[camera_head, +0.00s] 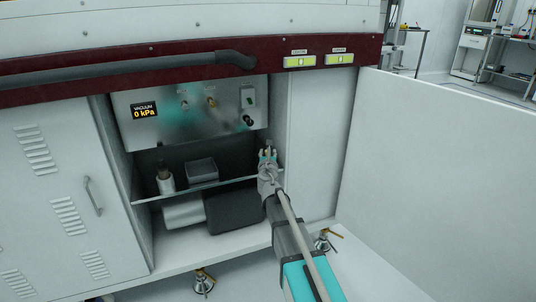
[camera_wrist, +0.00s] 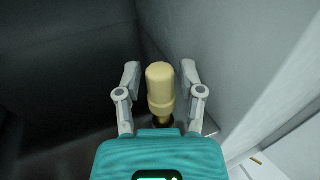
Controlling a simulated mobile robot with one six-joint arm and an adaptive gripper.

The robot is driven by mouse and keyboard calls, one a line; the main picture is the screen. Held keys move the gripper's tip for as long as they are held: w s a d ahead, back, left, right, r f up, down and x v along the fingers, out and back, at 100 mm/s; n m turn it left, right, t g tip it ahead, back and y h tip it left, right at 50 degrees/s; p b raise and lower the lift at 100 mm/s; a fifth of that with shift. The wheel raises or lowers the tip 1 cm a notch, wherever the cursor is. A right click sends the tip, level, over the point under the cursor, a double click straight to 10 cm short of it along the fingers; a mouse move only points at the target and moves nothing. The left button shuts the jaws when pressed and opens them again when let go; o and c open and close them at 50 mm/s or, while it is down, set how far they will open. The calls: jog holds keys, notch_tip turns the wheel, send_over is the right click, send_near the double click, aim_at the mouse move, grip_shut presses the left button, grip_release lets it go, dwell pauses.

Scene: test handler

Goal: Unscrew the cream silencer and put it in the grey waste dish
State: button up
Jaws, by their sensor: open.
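The cream silencer (camera_wrist: 160,82) shows in the wrist view as a rounded cylinder with a brass-coloured base below it. My gripper (camera_wrist: 160,74) is open, with one finger on each side of the silencer and a visible gap to each. In the head view my gripper (camera_head: 267,154) reaches into the right side of the open cabinet bay, and I cannot make out the silencer there. I cannot pick out the grey waste dish for certain. A grey box-like thing (camera_head: 202,169) stands in the bay, left of my gripper.
A panel (camera_head: 190,112) with a display reading 0 kPa and several fittings is above the bay. A shelf edge (camera_head: 207,190) crosses the bay, with a dark cylinder (camera_head: 235,209) below it. The bay's right side wall is close to my gripper. A white panel (camera_head: 440,180) stands at right.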

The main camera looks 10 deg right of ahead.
jog(key=shift+m+g+h, duration=0.7)
jog(key=shift+m+h, duration=0.7)
jog(key=shift+h, duration=0.7)
jog(key=shift+m+g+h, duration=0.3)
jog(key=shift+m+h, duration=0.1)
jog(key=shift+h, duration=0.1)
jog(key=shift+w+a+m+g+h, duration=0.15)
jog(key=shift+m+g+h, duration=1.05)
jog(key=shift+h, duration=0.5)
jog(key=shift+m+g+h, duration=0.7)
jog(key=shift+m+h, duration=0.1)
grip_shut()
